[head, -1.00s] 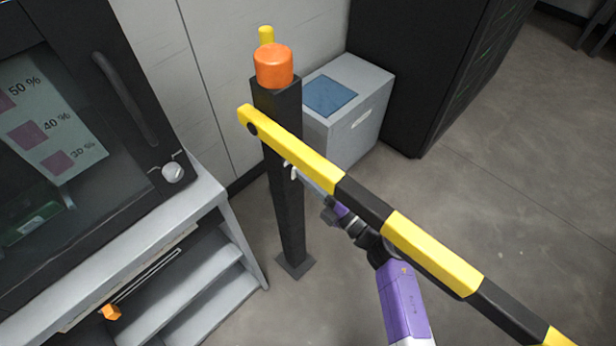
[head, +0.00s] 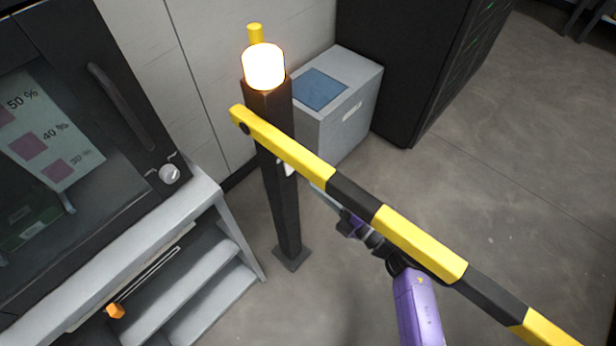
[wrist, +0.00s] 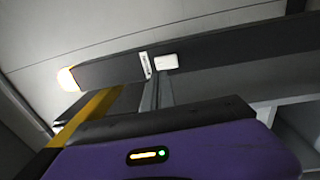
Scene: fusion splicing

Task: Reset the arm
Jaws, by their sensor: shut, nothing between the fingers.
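My purple arm reaches under a black-and-yellow striped barrier arm. My gripper (head: 316,188) is shut and empty, partly hidden under the barrier, close to the black post (head: 282,205). In the wrist view its narrow grey fingers (wrist: 152,92) point at the post's dark side, near a small white block (wrist: 166,62). Whether they touch it I cannot tell. The barrier arm (head: 408,242) slopes from the post to the lower right. The lamp (head: 264,67) on the post glows bright, with a yellow cap behind it.
A grey box with a blue top (head: 322,89) stands behind the post, beside a black cabinet (head: 400,70). A dark glass-fronted unit (head: 45,140) and grey shelves (head: 205,290) are at left. Open floor (head: 490,160) lies to the right, beyond the barrier.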

